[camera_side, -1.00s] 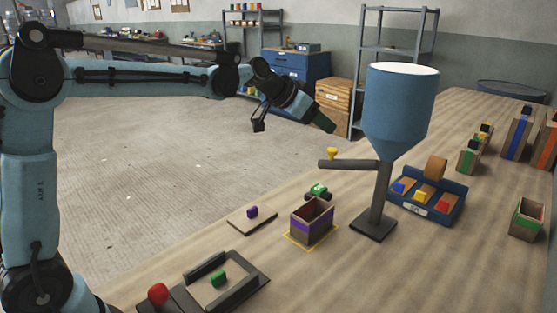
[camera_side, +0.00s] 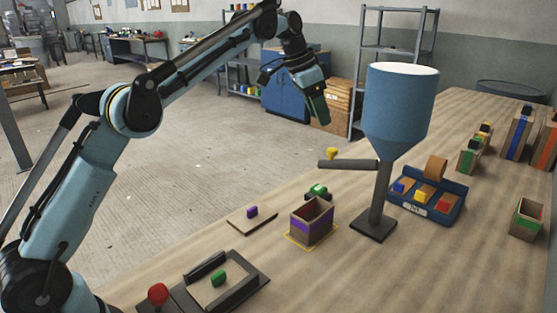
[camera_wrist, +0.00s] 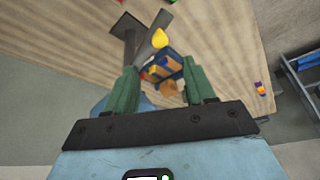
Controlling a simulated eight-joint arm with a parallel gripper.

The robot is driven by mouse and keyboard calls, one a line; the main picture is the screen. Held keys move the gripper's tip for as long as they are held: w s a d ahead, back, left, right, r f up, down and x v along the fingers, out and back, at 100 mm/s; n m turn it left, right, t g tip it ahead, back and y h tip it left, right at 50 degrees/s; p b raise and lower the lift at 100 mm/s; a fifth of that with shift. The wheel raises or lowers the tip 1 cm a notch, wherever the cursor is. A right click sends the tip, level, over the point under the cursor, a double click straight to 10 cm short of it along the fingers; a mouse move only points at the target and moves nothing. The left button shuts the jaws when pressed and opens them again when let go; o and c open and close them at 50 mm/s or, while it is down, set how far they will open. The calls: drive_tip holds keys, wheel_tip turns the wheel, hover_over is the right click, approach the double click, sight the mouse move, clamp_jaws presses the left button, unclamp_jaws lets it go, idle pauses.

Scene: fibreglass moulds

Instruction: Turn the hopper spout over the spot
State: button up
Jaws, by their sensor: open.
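The blue hopper (camera_side: 398,105) stands on a dark post with a flat base (camera_side: 373,230). Its dark spout (camera_side: 348,165) juts left from the post and bears a yellow knob (camera_side: 332,153) near its outer end. In the wrist view the knob (camera_wrist: 160,38) shows just beyond my fingertips. A yellow-outlined spot (camera_side: 290,239) lies on the table, with an open purple-banded box (camera_side: 311,222) standing on it. My gripper (camera_side: 320,112) is above and left of the spout, pointing down, apart from the knob. Its green fingers (camera_wrist: 160,68) are open and empty.
A blue tray (camera_side: 440,212) with coloured blocks stands right of the post. A green toy (camera_side: 318,191) sits behind the box, and a board with a purple block (camera_side: 252,212) lies to its left. A framed tray (camera_side: 240,290) and red knob (camera_side: 158,293) are in front.

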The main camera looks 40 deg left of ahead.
sight(332, 149)
drive_tip(key=x, duration=0.9)
drive_tip(key=shift+w+d+f, duration=0.15)
drive_tip(key=shift+f, duration=0.2)
drive_tip(key=shift+c, duration=0.3)
clamp_jaws()
